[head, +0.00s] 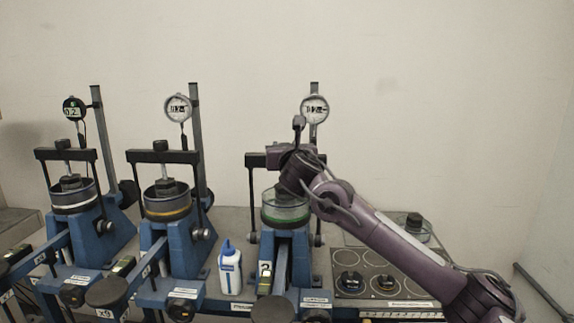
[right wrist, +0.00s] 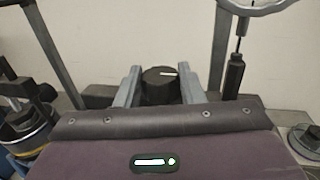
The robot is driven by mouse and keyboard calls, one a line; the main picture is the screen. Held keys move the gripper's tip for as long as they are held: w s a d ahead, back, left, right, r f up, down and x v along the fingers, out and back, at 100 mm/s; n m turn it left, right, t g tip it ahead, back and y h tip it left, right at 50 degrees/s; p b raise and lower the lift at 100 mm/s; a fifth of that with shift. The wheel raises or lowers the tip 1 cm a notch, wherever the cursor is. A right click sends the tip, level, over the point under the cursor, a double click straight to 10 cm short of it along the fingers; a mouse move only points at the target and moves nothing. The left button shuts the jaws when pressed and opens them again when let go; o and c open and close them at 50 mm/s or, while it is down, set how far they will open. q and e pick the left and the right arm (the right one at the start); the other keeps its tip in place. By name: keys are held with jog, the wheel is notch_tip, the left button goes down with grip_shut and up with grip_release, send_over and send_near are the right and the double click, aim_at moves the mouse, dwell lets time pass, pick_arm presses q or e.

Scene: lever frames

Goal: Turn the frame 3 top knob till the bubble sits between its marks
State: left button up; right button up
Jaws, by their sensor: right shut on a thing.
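Three blue lever frames stand in a row; the rightmost frame (head: 285,245) has my right arm in front of it. I cannot read its number plate. My right gripper (right wrist: 160,75) has its two grey fingers on either side of a round black knob (right wrist: 161,90) with a white line on its top, and is shut on it. In the head view my right wrist hides this knob at the top of the rightmost frame. I cannot make out the bubble or its marks. My left gripper is in neither view.
A dial gauge (head: 315,108) stands on a post just behind the wrist. A white and blue bottle (head: 229,268) stands between the middle frame (head: 182,245) and the rightmost one. A dark tray with round places (head: 407,284) lies at the right, under my right arm.

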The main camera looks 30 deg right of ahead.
jog(key=m+h+b, duration=0.1)
jog(key=m+g+h+b, duration=0.1)
jog(key=h+b, duration=0.1)
jog(key=m+g+h+b, duration=0.1)
jog(key=h+b, duration=0.1)
jog(key=shift+a+f+m, duration=0.15)
jog(key=shift+a+m, duration=0.1)
jog(key=shift+m, duration=0.15)
jog(key=shift+w+m+g+h+b, duration=0.1)
jog(key=shift+m+g+h+b, duration=0.2)
jog(key=shift+g+h+b, duration=0.3)
jog(key=shift+m+g+h, duration=0.4)
jog(key=shift+g, duration=0.1)
jog(key=shift+w+a+r+m+g+h, duration=0.1)
jog(key=shift+r+m+g+h, duration=0.1)
jog(key=shift+m+g+h, duration=0.9)
jog(key=shift+g, duration=0.3)
jog(key=shift+f, duration=0.1)
jog(key=o, duration=1)
jog(key=shift+w, duration=0.1)
